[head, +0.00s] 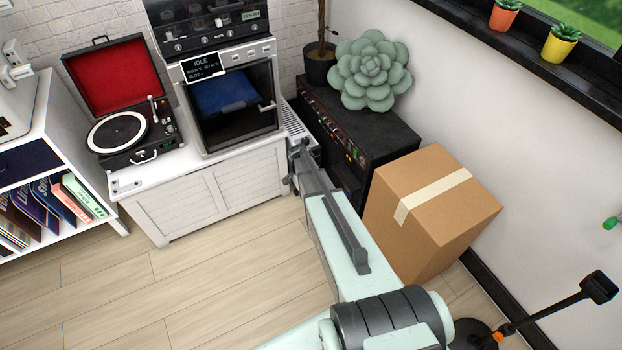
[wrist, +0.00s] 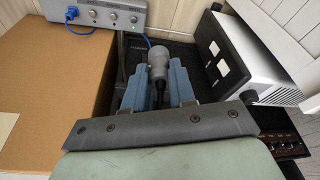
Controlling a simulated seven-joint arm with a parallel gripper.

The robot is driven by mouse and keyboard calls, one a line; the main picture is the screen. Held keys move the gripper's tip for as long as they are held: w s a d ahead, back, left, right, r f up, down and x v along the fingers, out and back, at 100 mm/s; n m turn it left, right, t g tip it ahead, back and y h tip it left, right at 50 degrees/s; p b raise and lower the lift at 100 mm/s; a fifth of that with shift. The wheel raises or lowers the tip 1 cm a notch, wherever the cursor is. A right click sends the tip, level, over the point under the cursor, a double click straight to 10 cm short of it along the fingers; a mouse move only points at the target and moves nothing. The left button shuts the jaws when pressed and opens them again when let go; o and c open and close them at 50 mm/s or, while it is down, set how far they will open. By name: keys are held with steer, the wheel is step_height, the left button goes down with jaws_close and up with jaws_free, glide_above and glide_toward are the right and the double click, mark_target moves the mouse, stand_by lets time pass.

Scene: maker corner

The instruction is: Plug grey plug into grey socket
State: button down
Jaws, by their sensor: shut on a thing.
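My gripper (wrist: 159,76) shows in the wrist view with its two blue fingers shut on the grey plug (wrist: 158,57). The plug is a grey rounded cylinder with a dark cable end between the fingers. In the head view my gripper (head: 300,160) is small and partly hidden by my arm, and the plug cannot be made out there. A grey device (wrist: 108,13) with several round fittings stands ahead and left in the wrist view. A blue plug (wrist: 72,13) sits on it. I cannot tell which fitting is the grey socket. The held plug is apart from the device.
A cardboard box (head: 432,208) stands right of my arm in the head view, beside a black amplifier (head: 352,135) with a succulent on it. A white-and-black unit (wrist: 240,62) stands close right of my fingers. A blue cable (wrist: 147,41) runs behind the plug.

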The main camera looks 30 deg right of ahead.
stand_by(0.3)
steer(key=shift+w+f+g, duration=0.1)
steer(key=shift+w+g, duration=0.1)
steer(key=shift+g, duration=0.4)
steer(key=s+a+f+n+g, duration=0.1)
steer(key=s+f+g, duration=0.3)
steer(key=s+f, duration=0.25)
steer(key=s+d+f+n+g+h, duration=0.2)
steer(key=s+d+n+h, duration=0.15)
steer(key=d+n, duration=0.25)
steer(key=w+d+r+n+t+h, duration=0.2)
steer(key=d+r+n+t+h, duration=0.1)
steer(key=r+n+t+h, duration=0.2)
steer(key=w+d+r+n+t+h, duration=0.3)
steer(key=r+n+t+h, duration=0.2)
steer(key=n, duration=0.3)
steer(key=shift+w+r+n, duration=0.3)
steer(key=shift+r, duration=0.5)
steer(key=shift+d, duration=0.1)
